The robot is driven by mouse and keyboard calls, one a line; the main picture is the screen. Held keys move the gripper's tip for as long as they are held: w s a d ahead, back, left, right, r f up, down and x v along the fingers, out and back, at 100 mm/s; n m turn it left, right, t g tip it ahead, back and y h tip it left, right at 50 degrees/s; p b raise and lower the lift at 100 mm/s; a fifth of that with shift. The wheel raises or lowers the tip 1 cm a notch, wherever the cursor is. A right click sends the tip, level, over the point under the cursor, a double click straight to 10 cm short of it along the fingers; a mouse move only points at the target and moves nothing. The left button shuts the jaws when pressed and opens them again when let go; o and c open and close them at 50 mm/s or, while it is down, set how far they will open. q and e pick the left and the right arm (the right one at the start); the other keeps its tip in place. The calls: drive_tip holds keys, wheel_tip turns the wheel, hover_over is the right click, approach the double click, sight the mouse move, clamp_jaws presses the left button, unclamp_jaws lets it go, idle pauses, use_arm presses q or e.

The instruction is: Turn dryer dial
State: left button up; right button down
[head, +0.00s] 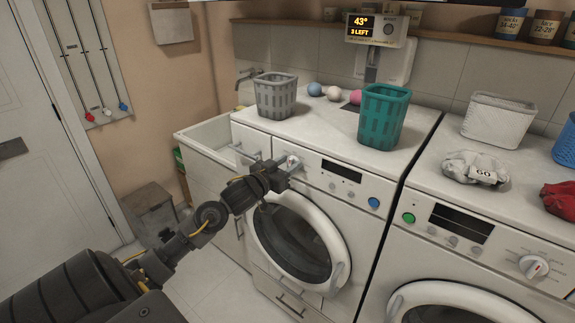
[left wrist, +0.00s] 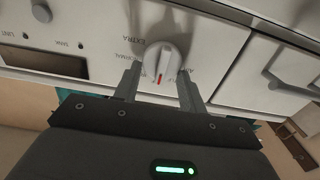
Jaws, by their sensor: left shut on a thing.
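My left gripper (head: 284,169) is at the upper left of the front panel of the left machine (head: 325,235), the dryer. Its jaws are shut on the dryer dial (head: 293,160), a round pale knob. In the left wrist view the dial (left wrist: 163,60) lies between the two fingers (left wrist: 160,84). It has a red mark, which points down toward my gripper in that view. Printed words, including EXTRA and LINT, show on the panel around it. The dryer's round door is closed. My right gripper is not in view.
Grey (head: 275,96) and teal (head: 384,116) baskets stand on the dryer. The second machine (head: 480,245) on the right has its own dial (head: 533,267). A grey cloth (head: 474,168) and white basket (head: 498,120) are on top. A wall display (head: 375,28) reads 43° and 3 LEFT.

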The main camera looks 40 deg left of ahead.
use_arm(q)
drive_tip(key=m, duration=0.3)
drive_tip(key=shift+d+f+m, duration=0.1)
drive_tip(key=shift+d+m, duration=0.1)
drive_tip(key=shift+m, duration=0.1)
drive_tip(key=shift+d+f+m+b, duration=0.15)
drive_tip(key=shift+m+b, duration=0.85)
drive_tip(key=shift+m, duration=1)
drive_tip(key=shift+d+f+m+b, duration=0.15)
drive_tip(key=shift+m+b, duration=0.85)
drive_tip(key=shift+m, duration=1)
drive_tip(key=shift+d+f+m+b, duration=0.15)
drive_tip(key=shift+m+b, duration=0.85)
drive_tip(key=shift+m, duration=1)
drive_tip(key=o, duration=1)
drive_tip(key=shift+c, duration=0.2)
